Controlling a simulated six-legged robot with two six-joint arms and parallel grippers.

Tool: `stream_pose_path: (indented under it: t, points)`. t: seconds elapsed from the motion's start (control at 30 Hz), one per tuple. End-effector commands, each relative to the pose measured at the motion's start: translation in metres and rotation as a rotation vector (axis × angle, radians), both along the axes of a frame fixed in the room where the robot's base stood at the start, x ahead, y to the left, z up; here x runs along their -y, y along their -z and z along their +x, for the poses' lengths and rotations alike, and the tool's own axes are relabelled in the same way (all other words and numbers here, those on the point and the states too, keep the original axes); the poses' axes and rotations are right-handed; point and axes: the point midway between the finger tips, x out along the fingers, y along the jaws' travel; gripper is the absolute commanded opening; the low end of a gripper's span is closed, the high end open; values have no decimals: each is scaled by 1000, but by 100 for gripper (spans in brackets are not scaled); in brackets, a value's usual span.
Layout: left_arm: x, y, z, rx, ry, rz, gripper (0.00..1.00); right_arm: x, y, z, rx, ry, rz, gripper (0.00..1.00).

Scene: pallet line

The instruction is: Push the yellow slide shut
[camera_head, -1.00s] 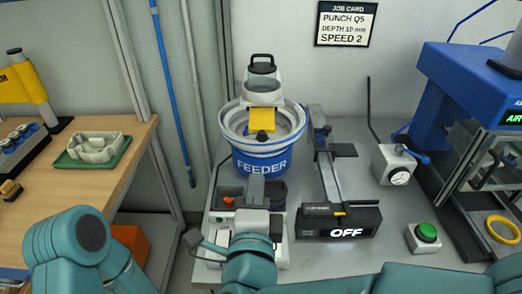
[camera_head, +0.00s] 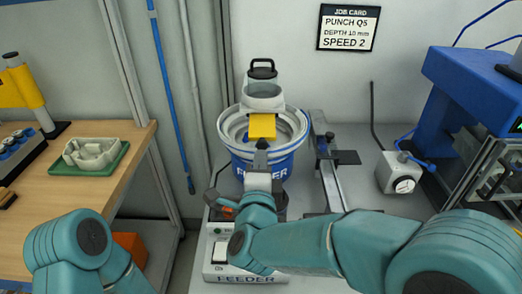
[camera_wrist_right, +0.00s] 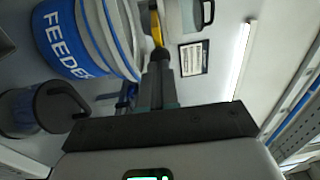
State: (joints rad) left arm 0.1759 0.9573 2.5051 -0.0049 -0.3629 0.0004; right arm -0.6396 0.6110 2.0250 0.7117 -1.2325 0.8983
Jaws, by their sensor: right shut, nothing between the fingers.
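The yellow slide (camera_head: 262,126) sticks out from the front of the white hopper (camera_head: 264,98), above the feeder bowl. It also shows as a yellow piece in the right wrist view (camera_wrist_right: 156,29). A small dark knob is at its near end, mostly hidden by my gripper tip. My right gripper (camera_head: 261,146) is shut and empty, pointing away from me at the slide's near end. In the right wrist view the closed fingers (camera_wrist_right: 160,68) line up with the slide's end; I cannot tell if they touch. My left gripper is out of view; only its arm shows.
The blue feeder bowl (camera_head: 240,162) stands under the hopper. A rail (camera_head: 333,185) stands close on its right, with a gauge box (camera_head: 398,173) further right. The feeder control box (camera_head: 218,262) is below my right arm. A wooden bench (camera_head: 75,205) is at left.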

Motion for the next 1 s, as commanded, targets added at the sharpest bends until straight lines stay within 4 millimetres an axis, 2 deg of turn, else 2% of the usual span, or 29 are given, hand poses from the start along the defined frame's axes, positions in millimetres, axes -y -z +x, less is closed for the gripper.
stream_pose_path:
  t: [0.2, 0.53, 0.63, 0.77, 1.0]
  points:
    - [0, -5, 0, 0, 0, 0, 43, 1, -1, 16, 0, -1, 0, 0]
    - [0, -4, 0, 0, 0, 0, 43, 1, 0, 19, 0, 0, 0, 0]
    - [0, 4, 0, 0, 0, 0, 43, 1, 4, 27, 0, 2, 3, 0]
    - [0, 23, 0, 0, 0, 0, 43, 1, 7, 49, 3, 3, 3, 0]
    - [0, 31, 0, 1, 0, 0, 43, 1, 2, 62, 0, 1, 1, 0]
